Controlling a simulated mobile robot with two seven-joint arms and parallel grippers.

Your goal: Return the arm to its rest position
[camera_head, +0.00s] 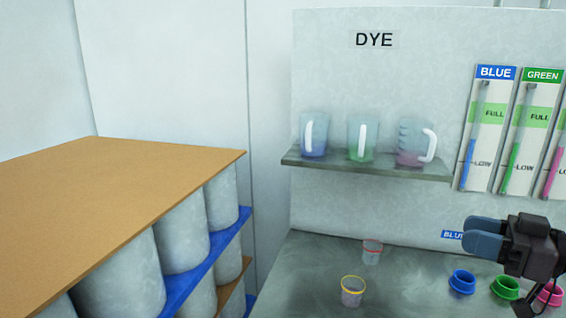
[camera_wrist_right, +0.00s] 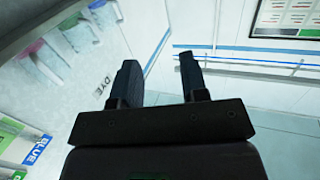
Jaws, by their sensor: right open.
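My right gripper (camera_head: 484,233) is at the lower right in the head view, in front of the dye wall and above the counter with the coloured rings. Its two blue-padded fingers point left. In the right wrist view the fingers (camera_wrist_right: 160,80) stand apart with nothing between them, so it is open and empty. The finger tips are clear of the shelf and cups. My left gripper is not in view.
A shelf (camera_head: 370,167) holds a blue jug (camera_head: 314,138), a green jug (camera_head: 357,140) and a pink jug (camera_head: 411,145). Cups with yellow (camera_head: 352,292) and red (camera_head: 372,253) rims stand on the counter. Blue (camera_head: 462,283), green (camera_head: 506,289) and pink rings sit below my gripper. Stacked drums (camera_head: 183,235) fill the left.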

